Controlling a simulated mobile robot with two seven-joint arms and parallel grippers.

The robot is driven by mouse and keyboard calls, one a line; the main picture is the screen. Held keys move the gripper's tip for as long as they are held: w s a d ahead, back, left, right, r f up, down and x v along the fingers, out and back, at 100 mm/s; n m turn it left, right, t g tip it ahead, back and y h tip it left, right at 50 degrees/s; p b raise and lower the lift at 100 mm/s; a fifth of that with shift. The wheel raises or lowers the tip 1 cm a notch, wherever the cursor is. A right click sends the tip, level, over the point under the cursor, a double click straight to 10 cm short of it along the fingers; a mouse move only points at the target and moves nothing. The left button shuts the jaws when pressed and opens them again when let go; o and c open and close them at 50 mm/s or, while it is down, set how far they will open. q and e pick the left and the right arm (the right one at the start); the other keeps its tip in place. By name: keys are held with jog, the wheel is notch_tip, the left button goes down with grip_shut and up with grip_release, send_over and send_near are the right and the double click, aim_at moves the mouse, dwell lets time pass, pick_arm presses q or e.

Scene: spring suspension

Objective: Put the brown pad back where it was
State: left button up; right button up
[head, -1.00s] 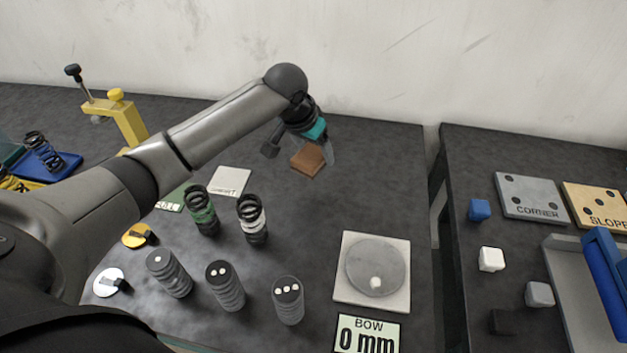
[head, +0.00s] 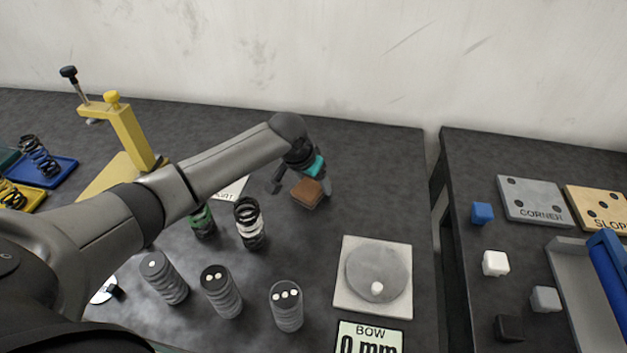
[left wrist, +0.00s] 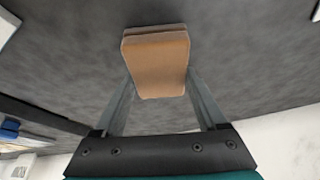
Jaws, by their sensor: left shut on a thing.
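The brown pad (head: 307,193) is a small flat block near the middle of the left table in the head view. It also shows in the left wrist view (left wrist: 155,62), between the two fingers. My left gripper (head: 304,186) is shut on the pad, with a finger at its right side in the head view. In the wrist view the pad reaches out past the fingertips, over dark tabletop. I cannot tell whether the pad touches the table. My right gripper is not in view.
Nearer me stand dark springs (head: 249,226) and several dotted grey stacks (head: 286,305). A pale plate with a grey disc (head: 343,299) lies to the right, by the BOW 0 mm sign (head: 369,338). A yellow clamp (head: 127,132) stands left. A gap separates the right table (head: 480,160).

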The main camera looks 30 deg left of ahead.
pick_arm(q)
jog(key=o, duration=1.1)
jog(key=shift+s+r, duration=0.15)
jog(key=shift+r, duration=0.35)
jog(key=p+v, duration=0.3)
jog(key=v, duration=0.8)
jog(key=shift+r, duration=0.1)
jog(key=shift+r, duration=0.1)
